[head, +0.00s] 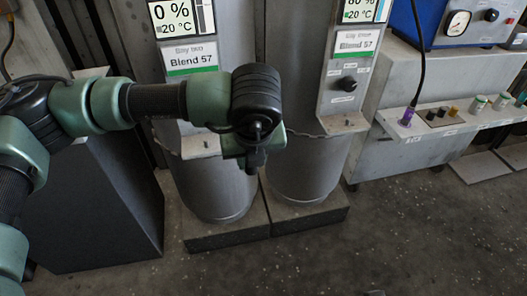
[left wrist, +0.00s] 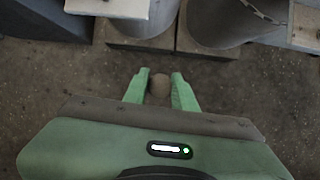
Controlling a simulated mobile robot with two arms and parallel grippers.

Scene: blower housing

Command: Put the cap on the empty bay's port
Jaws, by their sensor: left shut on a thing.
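My left gripper (left wrist: 159,88) is shut on a small brown round cap (left wrist: 159,84), held between its green fingertips above the floor. In the head view the left gripper (head: 252,160) points down in front of the bays, its fingers mostly hidden by the wrist. The empty bay (head: 215,195) is the left grey cylinder, with a display (head: 182,17) reading 0 % and a "Blend 57" label. Its ledge (head: 198,147) is partly behind my arm, and I cannot make out its port. My right gripper is in neither view.
The right bay (head: 303,175) reads about 80 % and has a ledge (head: 343,123) and a knob. A bench shelf (head: 430,125) at the right carries a purple connector and several small caps or jars. A dark cabinet (head: 105,205) stands at left. The floor in front is clear.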

